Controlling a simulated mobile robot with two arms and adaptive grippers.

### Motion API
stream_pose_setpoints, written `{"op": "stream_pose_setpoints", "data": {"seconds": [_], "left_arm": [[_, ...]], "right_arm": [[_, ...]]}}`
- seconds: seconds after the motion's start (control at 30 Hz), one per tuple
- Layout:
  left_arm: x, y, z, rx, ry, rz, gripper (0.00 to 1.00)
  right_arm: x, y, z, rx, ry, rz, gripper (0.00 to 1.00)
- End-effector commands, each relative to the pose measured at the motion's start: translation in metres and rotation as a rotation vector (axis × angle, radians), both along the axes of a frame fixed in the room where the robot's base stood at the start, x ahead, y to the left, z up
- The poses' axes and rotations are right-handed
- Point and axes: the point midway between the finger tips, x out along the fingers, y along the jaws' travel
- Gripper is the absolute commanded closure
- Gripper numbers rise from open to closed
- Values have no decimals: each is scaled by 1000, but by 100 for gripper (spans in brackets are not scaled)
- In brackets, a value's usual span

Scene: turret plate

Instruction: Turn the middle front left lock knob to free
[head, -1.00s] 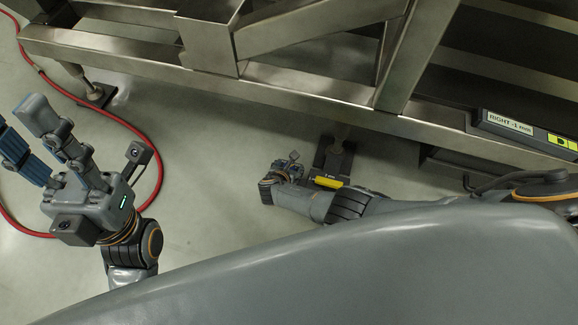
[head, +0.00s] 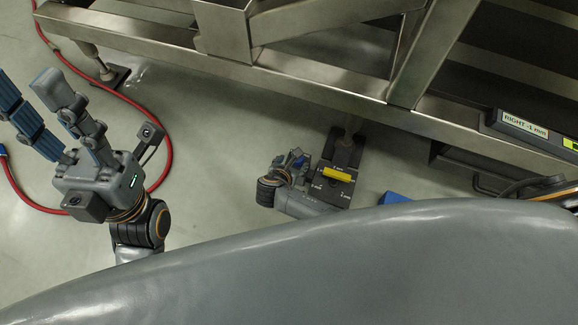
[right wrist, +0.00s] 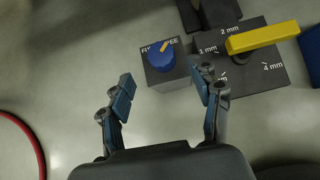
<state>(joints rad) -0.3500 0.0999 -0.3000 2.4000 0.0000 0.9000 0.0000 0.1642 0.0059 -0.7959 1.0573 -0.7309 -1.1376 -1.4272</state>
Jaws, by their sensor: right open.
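The blue lock knob (right wrist: 161,60) sits on a small dark box (right wrist: 167,76) in the right wrist view. Its yellow pointer tilts to the upper right, by the FREE label, and covers part of the lettering. My right gripper (right wrist: 162,80) is open, with its fingers apart on either side below the knob; no contact shows. In the head view my right gripper (head: 288,163) is low over the floor beside the support foot, and I cannot make out the knob there. My left gripper (head: 25,85) is open and empty, raised at the left.
A yellow lever (right wrist: 262,37) stands over a plate (right wrist: 262,80) marked in mm, close right of the knob; the lever also shows in the head view (head: 336,174). The steel frame (head: 270,82) spans above. A red hose (head: 166,160) curves over the floor at left.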

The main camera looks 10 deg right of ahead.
Motion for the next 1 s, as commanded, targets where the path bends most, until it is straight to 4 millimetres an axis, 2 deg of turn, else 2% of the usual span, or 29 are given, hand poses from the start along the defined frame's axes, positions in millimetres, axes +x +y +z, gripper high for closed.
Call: {"op": "stream_pose_setpoints", "data": {"seconds": [0.33,1.0], "left_arm": [[0,0,0,0,0,0,60],[0,0,0,0,0,0,60]], "right_arm": [[-21,14,25,1,0,-1,37],[-21,16,27,8,-3,-1,37]]}}
